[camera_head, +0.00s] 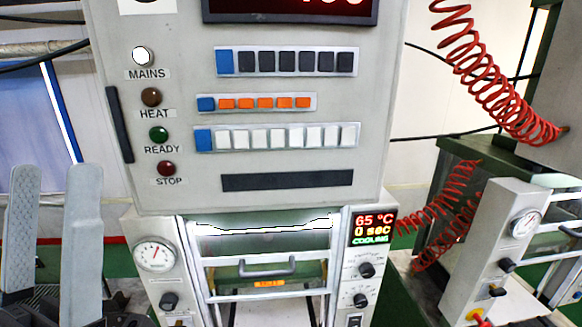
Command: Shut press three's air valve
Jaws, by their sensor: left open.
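My left gripper (54,178) is at the lower left, with its two grey fingers upright, apart and empty. It is left of the centre press (188,290), apart from its gauge in the picture. A second press (478,240) stands at the right. A small red and yellow valve-like part (478,316) shows low on its front panel, cut by the bottom edge; I cannot tell its position. No press number is readable, so I cannot tell which is press three. The lower front of the centre press is out of frame. My right gripper is not in view.
A grey control box (250,188) with lamps and rows of buttons hangs above the centre press. The centre press's display (373,229) reads 65 °C, 0 sec, cooling. Its gauge (155,254) and black knobs face forward. Red coiled hoses (470,55) hang at the right.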

